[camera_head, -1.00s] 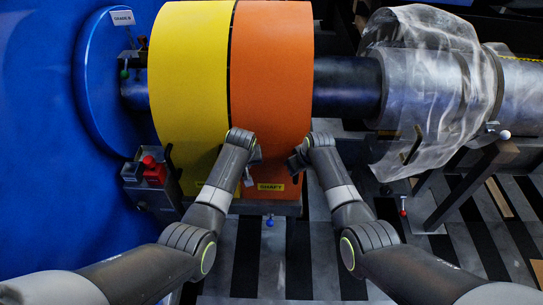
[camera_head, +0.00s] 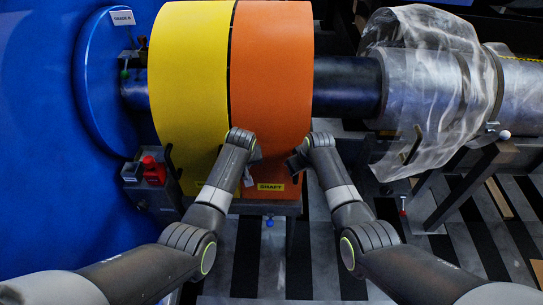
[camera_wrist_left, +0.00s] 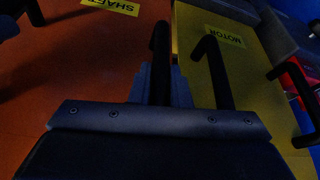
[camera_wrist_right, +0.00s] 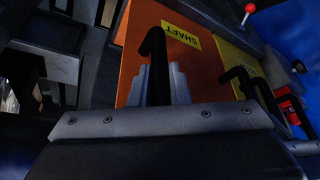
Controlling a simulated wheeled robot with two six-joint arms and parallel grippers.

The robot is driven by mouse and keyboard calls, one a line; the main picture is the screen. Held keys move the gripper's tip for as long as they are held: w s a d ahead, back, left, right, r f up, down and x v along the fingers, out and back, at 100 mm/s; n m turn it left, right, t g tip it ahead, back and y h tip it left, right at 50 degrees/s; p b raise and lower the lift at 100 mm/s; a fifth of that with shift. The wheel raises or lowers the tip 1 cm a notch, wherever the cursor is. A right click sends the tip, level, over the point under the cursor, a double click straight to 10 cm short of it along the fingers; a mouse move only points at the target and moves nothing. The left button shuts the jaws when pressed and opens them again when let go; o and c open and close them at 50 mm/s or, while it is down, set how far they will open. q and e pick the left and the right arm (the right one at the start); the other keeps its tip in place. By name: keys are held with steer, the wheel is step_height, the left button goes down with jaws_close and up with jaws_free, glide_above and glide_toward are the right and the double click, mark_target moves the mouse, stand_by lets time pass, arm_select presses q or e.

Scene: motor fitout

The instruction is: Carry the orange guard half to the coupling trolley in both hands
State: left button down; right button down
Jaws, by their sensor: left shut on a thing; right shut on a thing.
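The orange guard half (camera_head: 270,80) is a curved shell with a yellow SHAFT label, standing over the shaft right beside the yellow guard half (camera_head: 190,80). My left gripper (camera_head: 252,165) and right gripper (camera_head: 296,162) are at its front lower side. The left wrist view shows a black handle (camera_wrist_left: 160,60) of the orange half between the left jaws. The right wrist view shows another black handle (camera_wrist_right: 154,60) between the right jaws. Both grippers are shut on these handles. The fingertips are partly hidden in the head view. I cannot make out the coupling trolley for certain.
A blue motor housing (camera_head: 45,120) stands at the left, with a red-knobbed box (camera_head: 153,171) beside the yellow half. The dark shaft (camera_head: 345,85) runs right into a coupling under clear film (camera_head: 425,90). A dark stand (camera_head: 468,185) is at lower right.

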arm_select(q)
steer(key=shift+w+r, duration=0.1)
steer(key=shift+r, duration=0.1)
arm_select(e)
steer(key=shift+w+r, duration=0.1)
steer(key=shift+r, duration=0.05)
arm_select(q)
steer(key=shift+r, duration=0.15)
arm_select(e)
steer(key=shift+r, duration=0.1)
